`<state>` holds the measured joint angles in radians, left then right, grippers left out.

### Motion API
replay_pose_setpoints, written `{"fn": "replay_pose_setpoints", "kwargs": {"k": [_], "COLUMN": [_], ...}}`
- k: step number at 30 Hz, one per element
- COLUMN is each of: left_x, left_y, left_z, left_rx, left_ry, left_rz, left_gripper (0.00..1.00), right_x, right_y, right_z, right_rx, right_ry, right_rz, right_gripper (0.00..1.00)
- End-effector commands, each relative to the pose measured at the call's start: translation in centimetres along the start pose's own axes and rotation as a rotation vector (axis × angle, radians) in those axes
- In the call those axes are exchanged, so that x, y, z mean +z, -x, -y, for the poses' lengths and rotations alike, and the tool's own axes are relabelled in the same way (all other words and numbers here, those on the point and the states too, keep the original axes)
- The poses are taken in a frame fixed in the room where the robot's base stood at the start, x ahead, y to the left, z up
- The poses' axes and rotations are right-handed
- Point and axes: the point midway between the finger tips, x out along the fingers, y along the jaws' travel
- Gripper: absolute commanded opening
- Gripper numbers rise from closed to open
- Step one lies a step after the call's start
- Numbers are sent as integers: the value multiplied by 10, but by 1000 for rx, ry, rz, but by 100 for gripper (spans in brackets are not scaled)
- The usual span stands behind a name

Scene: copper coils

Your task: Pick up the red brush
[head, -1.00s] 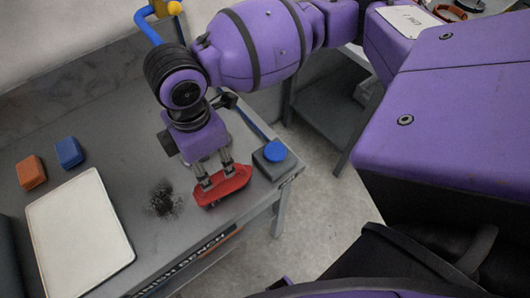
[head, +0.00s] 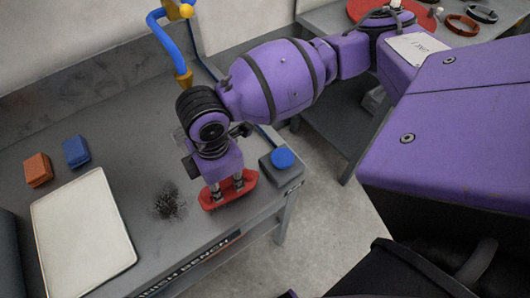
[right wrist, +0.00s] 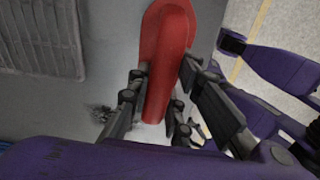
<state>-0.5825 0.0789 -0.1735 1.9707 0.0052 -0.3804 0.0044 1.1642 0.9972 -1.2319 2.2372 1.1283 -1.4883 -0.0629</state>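The red brush (head: 228,190) lies on the grey bench (head: 130,140), near its front right part. My right gripper (head: 227,187) is down at the brush from above, with one finger at each side of its raised handle. In the right wrist view the red brush (right wrist: 168,70) runs between the fingers of my right gripper (right wrist: 165,68). The fingertips are very close to the handle, and I cannot tell whether they press on it. The brush's underside is hidden. I do not make out my left gripper.
A dark pile of shavings (head: 168,203) lies left of the brush. A grey box with a blue button (head: 283,158) stands close on its right. A white tray (head: 82,240), an orange block (head: 38,170) and a blue block (head: 76,151) are farther left.

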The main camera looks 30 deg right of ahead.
Motion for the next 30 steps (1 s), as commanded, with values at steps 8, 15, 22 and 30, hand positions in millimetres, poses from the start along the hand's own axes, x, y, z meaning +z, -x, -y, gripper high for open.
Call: {"fn": "replay_pose_setpoints", "kwargs": {"k": [8,15,22,30], "left_x": [10,12,2,-3], "left_y": [1,3,5,7], "left_z": [0,2,2,1], "left_rx": [-2,-2,1,5], "left_ry": [2,-3,-7,-8], "left_rz": [19,21,8,3], "left_gripper": [66,66,66,66], "right_x": [0,-1,-1,-1], "right_y": [1,12,58,98], "right_z": [-1,-2,-2,-2], "right_rx": [2,5,11,7], "right_ry": [1,1,3,2], "right_rz": [0,-2,-2,-2], "right_gripper": [0,0,0,0]}}
